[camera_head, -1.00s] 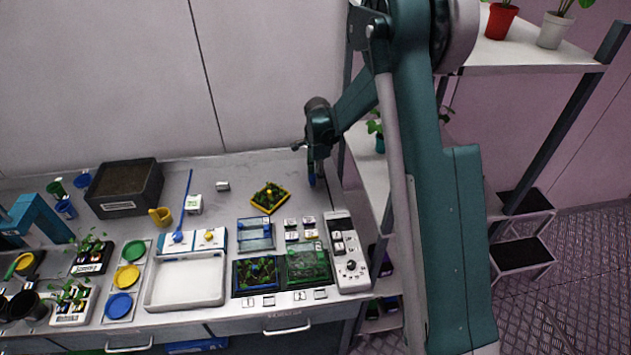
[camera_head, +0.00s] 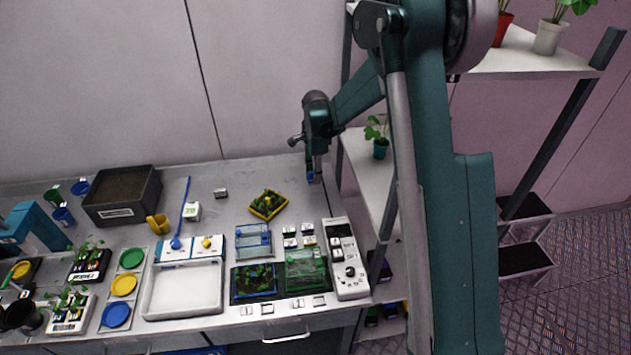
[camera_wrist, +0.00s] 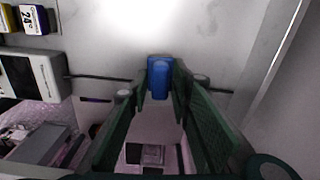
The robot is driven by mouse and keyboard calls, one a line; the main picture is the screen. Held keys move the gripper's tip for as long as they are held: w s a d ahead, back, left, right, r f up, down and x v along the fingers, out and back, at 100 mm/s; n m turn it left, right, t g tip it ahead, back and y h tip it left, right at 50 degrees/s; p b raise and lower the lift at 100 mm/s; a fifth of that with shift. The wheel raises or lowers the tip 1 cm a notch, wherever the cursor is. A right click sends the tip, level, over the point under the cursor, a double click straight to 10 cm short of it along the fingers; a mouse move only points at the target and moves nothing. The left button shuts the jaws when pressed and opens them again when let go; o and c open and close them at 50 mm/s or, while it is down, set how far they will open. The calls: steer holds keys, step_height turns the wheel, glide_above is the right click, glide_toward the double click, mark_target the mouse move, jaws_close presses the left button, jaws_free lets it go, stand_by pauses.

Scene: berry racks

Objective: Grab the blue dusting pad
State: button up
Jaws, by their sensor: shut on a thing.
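My gripper (camera_head: 315,168) is over the back right corner of the bench, pointing down. In the wrist view my gripper (camera_wrist: 160,88) is shut on a small blue block, which looks like the blue dusting pad (camera_wrist: 160,75). The pad sits between the two green fingertips. In the head view the pad (camera_head: 310,178) is a small blue patch at the gripper's lower end, partly hidden by the fingers. I cannot tell whether it touches the bench.
The rack shelf (camera_head: 365,165) with a potted plant (camera_head: 380,148) stands close right of my gripper. A white control panel (camera_head: 345,260) and a yellow planter tray (camera_head: 268,204) are nearer the front.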

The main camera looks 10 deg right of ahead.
steer(key=shift+r, duration=2.6)
